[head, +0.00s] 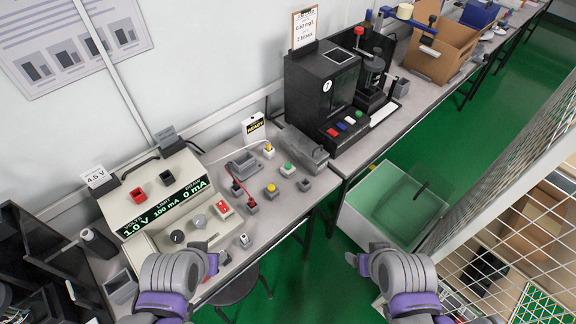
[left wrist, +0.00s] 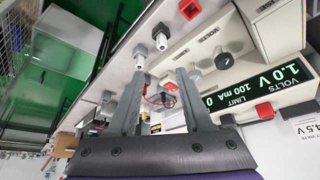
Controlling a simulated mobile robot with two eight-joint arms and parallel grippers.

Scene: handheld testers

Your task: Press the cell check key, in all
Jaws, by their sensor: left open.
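No label I can read names the cell check key, so I cannot tell which control it is. A cream supply unit (head: 150,205) shows 1.0 V, 100 mA and 0 mA. Yellow (head: 271,188) and green (head: 287,169) push buttons sit on the bench. My left gripper (head: 213,264) is at the bench's front edge, by a small white-topped block (head: 244,240). In the left wrist view its fingers (left wrist: 160,75) are apart and empty. My right gripper (head: 353,261) hangs over the floor, right of the bench; its fingers are unclear.
A grey tray (head: 243,163) and cables lie on the bench. A cardboard box (head: 440,55) is farther back.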

